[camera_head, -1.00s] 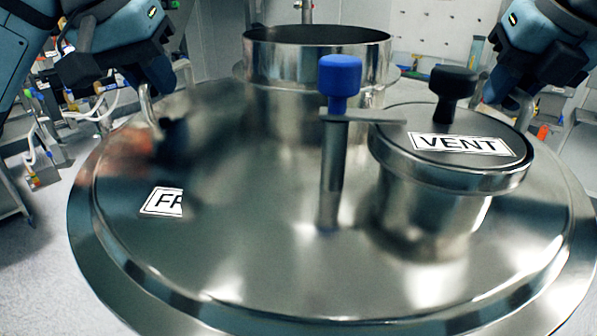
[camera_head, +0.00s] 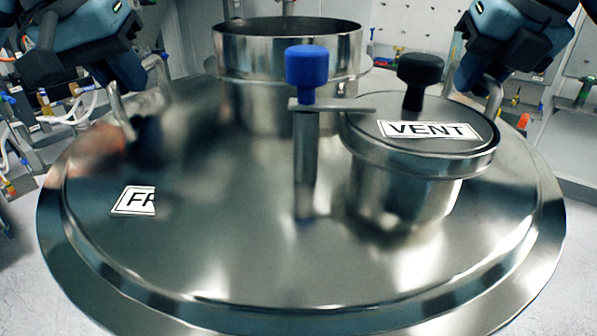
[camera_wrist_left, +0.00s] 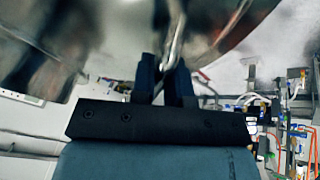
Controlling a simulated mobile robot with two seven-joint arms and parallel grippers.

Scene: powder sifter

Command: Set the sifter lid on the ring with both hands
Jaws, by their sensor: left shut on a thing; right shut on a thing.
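The sifter lid (camera_head: 250,265) is a wide shiny metal disc that fills most of the head view. It carries an open metal collar (camera_head: 285,52), a blue-knobbed post (camera_head: 306,66) and a round port with a black knob marked VENT (camera_head: 430,130). My left gripper (camera_head: 124,88) is shut on the lid's left handle. In the left wrist view its dark fingers (camera_wrist_left: 166,78) close around a metal bar (camera_wrist_left: 174,42) under the shiny lid. My right gripper (camera_head: 488,82) is shut on the right handle, partly hidden behind the VENT port. I cannot see the ring; the lid may hide it.
Racks with hoses and fittings (camera_head: 75,105) stand behind on the left. A pale wall panel with small pegs (camera_head: 405,22) is at the back. More equipment (camera_head: 565,100) stands at the right. Light floor (camera_head: 20,270) shows beside the lid.

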